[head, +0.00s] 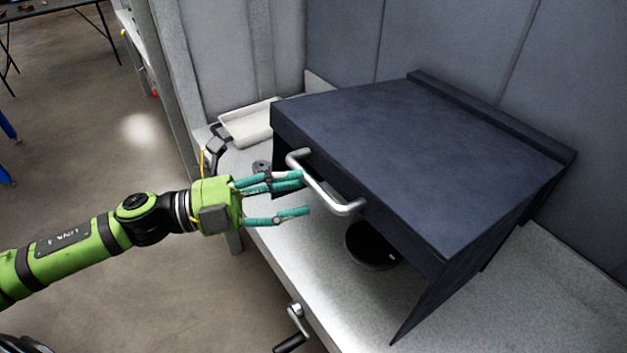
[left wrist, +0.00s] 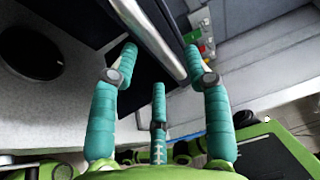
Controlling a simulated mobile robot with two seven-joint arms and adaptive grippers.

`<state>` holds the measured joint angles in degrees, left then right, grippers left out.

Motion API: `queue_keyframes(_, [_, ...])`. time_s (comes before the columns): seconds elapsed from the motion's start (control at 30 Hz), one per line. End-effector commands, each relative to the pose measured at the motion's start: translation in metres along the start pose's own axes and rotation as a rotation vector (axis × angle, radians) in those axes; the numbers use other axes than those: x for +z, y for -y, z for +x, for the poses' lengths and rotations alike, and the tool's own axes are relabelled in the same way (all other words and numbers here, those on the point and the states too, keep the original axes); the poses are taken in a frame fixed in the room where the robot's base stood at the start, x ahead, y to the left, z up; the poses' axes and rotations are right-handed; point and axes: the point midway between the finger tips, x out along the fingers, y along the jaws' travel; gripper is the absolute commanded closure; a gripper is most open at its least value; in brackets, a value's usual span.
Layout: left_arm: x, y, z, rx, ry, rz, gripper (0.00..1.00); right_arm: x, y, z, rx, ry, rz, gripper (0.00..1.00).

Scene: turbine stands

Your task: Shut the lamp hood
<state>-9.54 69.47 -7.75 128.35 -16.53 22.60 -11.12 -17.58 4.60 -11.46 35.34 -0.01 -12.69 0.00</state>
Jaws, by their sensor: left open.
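The lamp hood (head: 410,150) is a dark blue-grey cover on a pale bench, with its front edge raised above the bench top. Its metal handle (head: 325,188) runs along the front edge; the bar also shows in the left wrist view (left wrist: 150,38). My left gripper (head: 304,193) is open at the left end of the handle. In the left wrist view its teal fingers (left wrist: 160,62) are spread, with the bar just ahead of and between the upper fingertips. Contact cannot be told. My right gripper is not in view.
A black round dish (head: 372,246) sits on the bench under the hood; it also shows in the left wrist view (left wrist: 31,52). A white tray (head: 250,122) lies behind the gripper. A crank handle (head: 293,330) sticks out of the bench front.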

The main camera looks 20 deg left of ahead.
Motion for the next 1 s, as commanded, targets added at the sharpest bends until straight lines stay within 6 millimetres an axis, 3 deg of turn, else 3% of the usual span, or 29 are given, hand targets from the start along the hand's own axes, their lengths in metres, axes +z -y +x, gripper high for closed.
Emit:
queue_keyframes(0.4, [0.001, 0.004, 0.035, -0.002, 0.000, 0.000, 0.51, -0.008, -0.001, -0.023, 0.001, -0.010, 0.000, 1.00])
queue_keyframes(0.83, [0.000, 0.000, 0.040, 0.000, 0.000, -0.001, 0.51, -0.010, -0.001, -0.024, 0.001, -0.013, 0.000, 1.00])
queue_keyframes(0.93, [0.000, 0.000, 0.040, 0.000, 0.000, -0.001, 0.91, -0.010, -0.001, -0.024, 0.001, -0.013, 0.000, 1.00])
queue_keyframes(0.97, [0.000, 0.001, 0.040, 0.000, 0.000, -0.001, 1.00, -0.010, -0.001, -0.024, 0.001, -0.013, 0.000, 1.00])
queue_keyframes(1.0, [0.000, 0.001, 0.040, 0.000, 0.000, -0.001, 1.00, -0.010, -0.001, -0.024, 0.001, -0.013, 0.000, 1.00])
